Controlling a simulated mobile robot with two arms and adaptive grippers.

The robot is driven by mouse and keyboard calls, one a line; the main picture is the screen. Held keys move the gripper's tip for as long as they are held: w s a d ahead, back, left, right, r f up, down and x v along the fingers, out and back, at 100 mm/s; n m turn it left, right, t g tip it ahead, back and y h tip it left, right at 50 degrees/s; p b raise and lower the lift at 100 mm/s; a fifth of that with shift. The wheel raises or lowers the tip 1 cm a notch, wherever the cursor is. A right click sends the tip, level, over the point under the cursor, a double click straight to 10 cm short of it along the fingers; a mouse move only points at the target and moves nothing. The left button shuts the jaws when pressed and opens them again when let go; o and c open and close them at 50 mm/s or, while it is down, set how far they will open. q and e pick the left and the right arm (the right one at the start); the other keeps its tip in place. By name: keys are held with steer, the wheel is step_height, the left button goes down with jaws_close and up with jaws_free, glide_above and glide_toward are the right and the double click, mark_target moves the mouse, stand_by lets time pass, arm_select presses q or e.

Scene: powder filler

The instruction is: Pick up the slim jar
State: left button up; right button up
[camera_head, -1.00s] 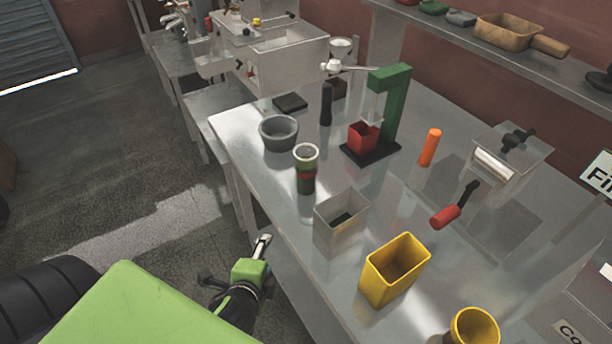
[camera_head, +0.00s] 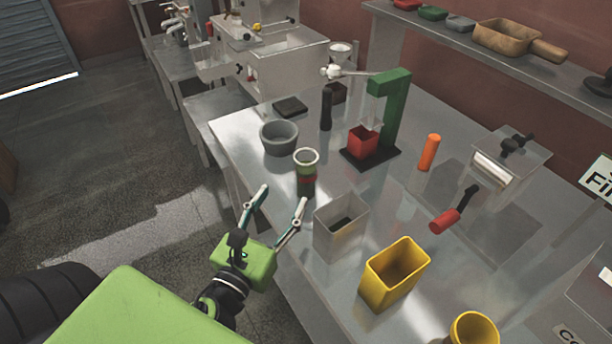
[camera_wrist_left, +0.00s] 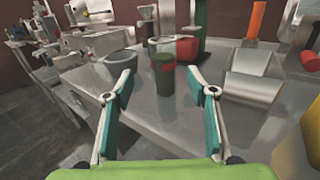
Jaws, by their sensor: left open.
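My left gripper (camera_head: 281,193) is open and empty at the table's near left edge. Its fingers point toward the jar and are apart from it. In the left wrist view the left gripper (camera_wrist_left: 158,84) shows both fingers spread wide. My right gripper is not in view.
A grey square container (camera_head: 341,226) and a yellow bin (camera_head: 395,273) stand to the right of the gripper. A grey bowl (camera_head: 279,137) is behind the jar. A green press with a red cup (camera_head: 362,142) stands farther back. The table between gripper and jar looks clear.

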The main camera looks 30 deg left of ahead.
mark_target(301, 175)
arm_select(q)
steer(key=w, duration=0.2)
steer(key=w+p, duration=0.1)
steer(key=w, duration=0.1)
steer(key=w+p, duration=0.1)
steer(key=w, duration=0.1)
steer(key=shift+a+r, duration=0.15)
steer(key=shift+a, duration=0.15)
steer(key=w, duration=0.2)
steer(key=w+p, duration=0.1)
steer(key=w, duration=0.1)
steer(key=w+p, duration=0.1)
steer(key=w, duration=0.1)
steer(key=shift+d+f, duration=0.15)
steer(key=shift+f, duration=0.15)
steer(key=shift+w+f, duration=0.1)
steer(key=shift+w, duration=0.15)
steer(key=c, duration=1.3)
